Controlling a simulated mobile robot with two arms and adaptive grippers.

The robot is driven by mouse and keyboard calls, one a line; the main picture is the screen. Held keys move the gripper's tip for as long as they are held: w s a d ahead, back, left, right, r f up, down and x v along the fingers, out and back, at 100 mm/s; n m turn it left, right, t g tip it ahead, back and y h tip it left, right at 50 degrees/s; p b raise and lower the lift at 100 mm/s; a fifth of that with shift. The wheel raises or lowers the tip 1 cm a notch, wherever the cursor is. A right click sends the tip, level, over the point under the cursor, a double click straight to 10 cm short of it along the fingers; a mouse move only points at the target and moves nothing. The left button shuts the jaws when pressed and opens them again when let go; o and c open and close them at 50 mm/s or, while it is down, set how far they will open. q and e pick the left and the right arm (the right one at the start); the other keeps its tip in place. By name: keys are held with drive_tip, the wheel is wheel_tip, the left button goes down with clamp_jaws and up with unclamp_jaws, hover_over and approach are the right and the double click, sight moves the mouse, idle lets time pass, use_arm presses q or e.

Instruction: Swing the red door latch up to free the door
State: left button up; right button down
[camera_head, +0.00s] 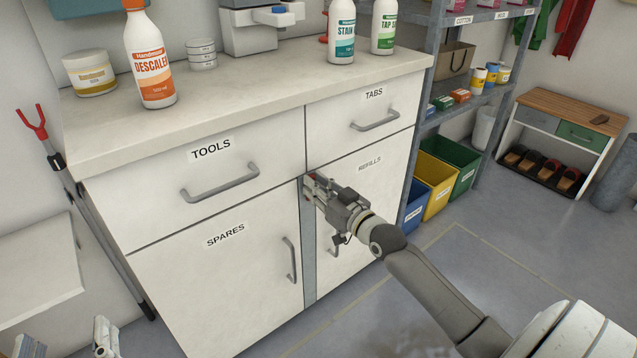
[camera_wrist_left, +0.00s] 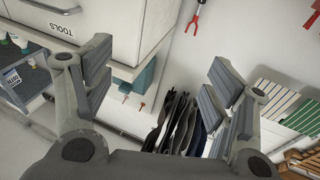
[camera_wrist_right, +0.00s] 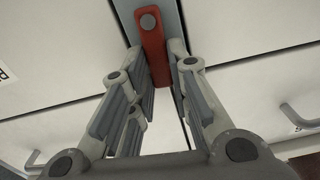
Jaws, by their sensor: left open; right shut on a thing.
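The red door latch (camera_wrist_right: 151,47) is a flat bar with a round grey pivot, lying in line with the grey-blue strip (camera_wrist_right: 170,12) between the two cabinet doors. In the head view it is mostly hidden by my right gripper (camera_head: 314,186), which is at the top of the strip, just below the drawers. In the right wrist view my right gripper (camera_wrist_right: 157,68) has its fingers on both sides of the latch's free end, closed on it. My left gripper (camera_wrist_left: 160,68) is open and empty, away from the latch, beside the cabinet's left end.
The SPARES door (camera_head: 215,282) and REFILLS door (camera_head: 375,190) are shut, as are the TOOLS drawer (camera_head: 205,185) and TABS drawer (camera_head: 365,112). Bottles stand on the counter (camera_head: 260,90). Coloured bins (camera_head: 438,187) stand to the right. The floor in front is clear.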

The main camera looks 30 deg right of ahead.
use_arm(q)
drive_tip(key=f+g, duration=0.2)
drive_tip(key=f, duration=0.1)
drive_tip(key=f+y, duration=0.1)
drive_tip(key=f, duration=0.1)
drive_tip(key=shift+s+a+g+p, duration=0.2)
drive_tip(key=shift+a+g+p, duration=0.15)
drive_tip(key=shift+a+g, duration=0.05)
use_arm(e)
drive_tip(key=shift+a+n, duration=0.2)
drive_tip(key=shift+n, duration=0.4)
drive_tip(key=c, duration=1.4)
unclamp_jaws()
drive_tip(key=shift+o, duration=0.2)
drive_tip(key=s, duration=1.2)
drive_tip(key=shift+d, duration=0.45)
